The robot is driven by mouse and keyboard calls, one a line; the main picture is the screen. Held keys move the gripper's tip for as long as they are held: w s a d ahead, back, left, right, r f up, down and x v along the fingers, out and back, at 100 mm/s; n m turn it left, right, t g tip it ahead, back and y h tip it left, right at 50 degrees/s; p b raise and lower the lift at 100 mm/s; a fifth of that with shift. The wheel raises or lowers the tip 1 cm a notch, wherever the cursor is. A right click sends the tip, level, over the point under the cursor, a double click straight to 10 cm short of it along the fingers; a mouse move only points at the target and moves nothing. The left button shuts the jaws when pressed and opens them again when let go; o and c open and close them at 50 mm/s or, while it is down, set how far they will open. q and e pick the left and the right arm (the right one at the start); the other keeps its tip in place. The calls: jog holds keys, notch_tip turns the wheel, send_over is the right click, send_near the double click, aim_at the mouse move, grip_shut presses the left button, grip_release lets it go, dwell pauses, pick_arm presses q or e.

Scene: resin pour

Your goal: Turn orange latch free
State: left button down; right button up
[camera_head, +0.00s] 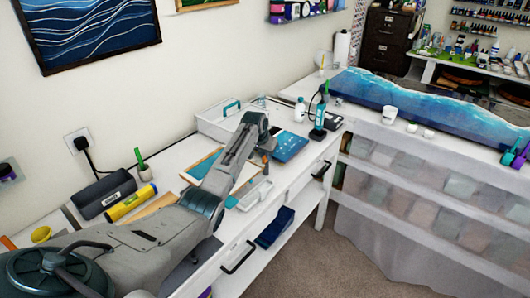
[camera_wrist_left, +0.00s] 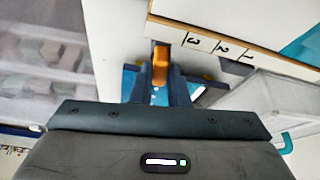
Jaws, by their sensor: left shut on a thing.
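The orange latch (camera_wrist_left: 160,62) shows in the left wrist view as a small upright orange piece. My left gripper (camera_wrist_left: 160,90) is shut on it, with a finger on each side of its lower part. Dark blue parts lie behind and beside the fingers, partly hidden by them. In the head view my left arm reaches in from the lower left, and the left gripper (camera_head: 266,148) is at the white bench, where only a speck of orange shows. What the latch is fixed to is hidden. My right gripper is not in view.
A numbered board (camera_wrist_left: 225,50) lies close to the gripper in the wrist view. In the head view a white tray (camera_head: 254,194), a blue panel (camera_head: 290,146), a teal bottle (camera_head: 318,122) and a white box (camera_head: 216,119) crowd the bench. Carpet lies clear in front.

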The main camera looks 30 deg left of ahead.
pick_arm(q)
jog(key=shift+d+r+n+y+p, duration=0.15)
jog(key=shift+n+y+p, duration=0.3)
jog(key=shift+n, duration=0.45)
jog(key=n+p, duration=0.1)
jog(key=n, duration=0.1)
jog(key=shift+w+n+g+y, duration=0.1)
jog(key=shift+n+g+y, duration=0.2)
jog(key=shift+y, duration=0.05)
jog(key=shift+n+y, duration=0.4)
jog(key=shift+n, duration=0.6)
jog(key=shift+n+g+y, duration=0.3)
jog(key=shift+n, duration=0.6)
jog(key=n, duration=0.1)
jog(key=n+b, duration=0.1)
jog(key=n+g+b, duration=0.1)
jog(key=shift+w+d+f+n+y, duration=0.1)
jog(key=shift+w+f+n+y, duration=0.05)
jog(key=shift+f+n+y, duration=0.2)
jog(key=n+g+b, duration=0.1)
jog(key=n+b, duration=0.1)
jog(key=b, duration=0.1)
jog(key=shift+r+n, duration=0.15)
jog(key=shift+n, duration=0.2)
jog(key=shift+w+r+n+g+y+b, duration=0.15)
jog(key=shift+n+g+y+b, duration=0.2)
jog(key=shift+n+b, duration=0.45)
